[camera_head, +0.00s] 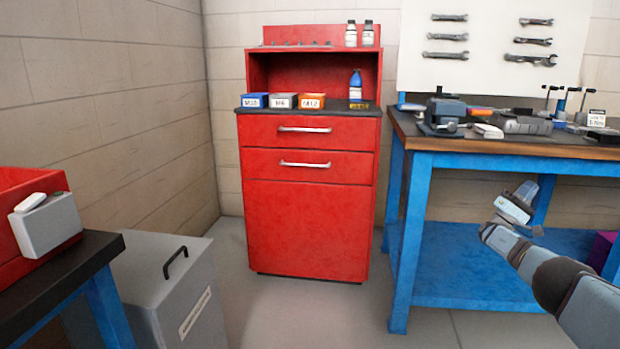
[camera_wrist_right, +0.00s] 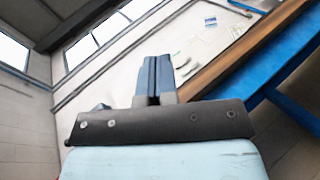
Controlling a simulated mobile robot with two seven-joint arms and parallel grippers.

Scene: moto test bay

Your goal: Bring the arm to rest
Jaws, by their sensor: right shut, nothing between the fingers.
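My right arm comes in from the lower right in the head view. Its gripper (camera_head: 526,190) is raised in front of the blue workbench (camera_head: 412,235), below the bench top and apart from it as far as I can tell. In the right wrist view the two fingers (camera_wrist_right: 155,76) are together, with nothing between them. My left gripper is not in view.
A red cabinet (camera_head: 305,218) stands at the back, with small bins on its counter. A vise (camera_head: 442,115) and tools lie on the workbench. A grey bin (camera_head: 172,290) stands left, beside a dark-topped table (camera_head: 75,262). The floor between is clear.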

